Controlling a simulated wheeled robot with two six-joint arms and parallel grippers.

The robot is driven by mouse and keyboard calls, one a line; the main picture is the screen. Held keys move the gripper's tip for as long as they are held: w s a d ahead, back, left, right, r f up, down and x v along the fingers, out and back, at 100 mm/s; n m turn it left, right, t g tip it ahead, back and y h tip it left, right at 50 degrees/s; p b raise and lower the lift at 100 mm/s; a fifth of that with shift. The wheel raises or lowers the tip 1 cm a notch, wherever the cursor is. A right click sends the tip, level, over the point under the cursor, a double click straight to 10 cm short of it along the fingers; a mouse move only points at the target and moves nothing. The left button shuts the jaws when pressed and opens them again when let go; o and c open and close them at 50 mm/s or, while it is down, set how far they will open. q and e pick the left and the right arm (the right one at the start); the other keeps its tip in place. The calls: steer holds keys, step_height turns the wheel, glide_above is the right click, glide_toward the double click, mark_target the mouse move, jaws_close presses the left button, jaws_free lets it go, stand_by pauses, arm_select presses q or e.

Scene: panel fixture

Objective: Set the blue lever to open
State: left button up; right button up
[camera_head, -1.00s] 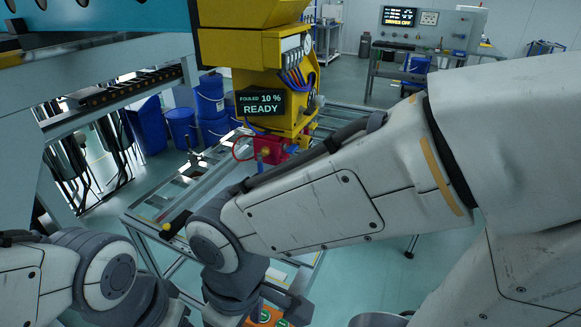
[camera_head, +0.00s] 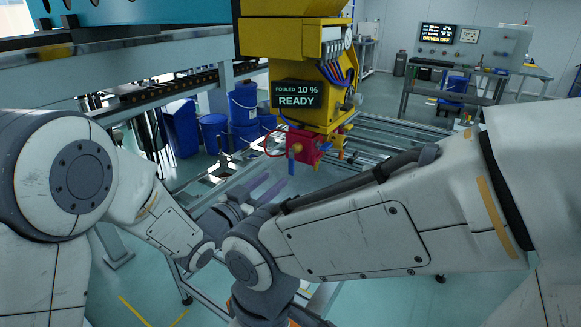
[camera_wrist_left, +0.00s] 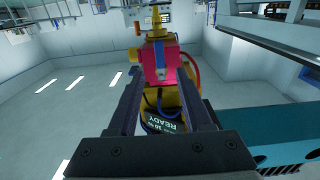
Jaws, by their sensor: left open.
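The blue lever (camera_head: 291,163) hangs roughly upright at the front of the red-pink valve block (camera_head: 309,146), under the yellow machine head. My left gripper (camera_head: 270,187) is open and empty, just below and left of the lever, pointing toward it. In the left wrist view, the pink block (camera_wrist_left: 170,66) shows beyond and between the two open fingers (camera_wrist_left: 160,82), with the blue lever (camera_wrist_left: 160,54) near its middle. The fingers look apart from the lever. My right arm crosses the foreground; its gripper fingers do not show.
A yellow machine head (camera_head: 290,88) with a display (camera_head: 297,95) reading "FOULED 10 % READY" hangs above the valve block. A red hose (camera_head: 271,146) loops at its left. Blue bins (camera_head: 182,129) stand behind. A metal frame (camera_head: 390,135) runs below and behind.

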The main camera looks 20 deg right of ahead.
mark_target(290, 165)
arm_select(q)
steer(key=p+x, duration=0.1)
steer(key=x, duration=0.8)
steer(key=shift+w+d+p, duration=0.15)
steer(key=shift+d+p, duration=0.1)
steer(key=shift+p, duration=0.15)
jaws_close()
